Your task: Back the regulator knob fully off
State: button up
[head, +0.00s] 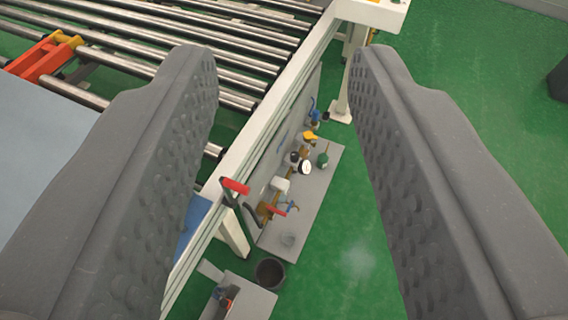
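My gripper (285,75) is open and empty, its two grey padded fingers filling the left and right of the view. Between and beyond them, a small group of air fittings sits at a grey panel low beside the conveyor frame. A round white-faced gauge (305,167) shows there, with a dark and white fitting (294,158) beside it that may be the regulator. A yellow part (310,137) is just above and a green part (323,160) to the right. Which piece is the regulator knob is too small to tell. The fingers are well apart from all of them.
A roller conveyor (190,45) with a pale frame rail (265,115) runs along the left. A red-handled lever (235,186) stands out from the rail, and another red handle (278,210) is lower. A dark bucket (270,272) stands on the floor. Green floor (460,90) is open to the right.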

aim_at(295, 155)
jog(key=z, duration=0.15)
jog(key=i, duration=0.9)
jog(key=u, duration=0.05)
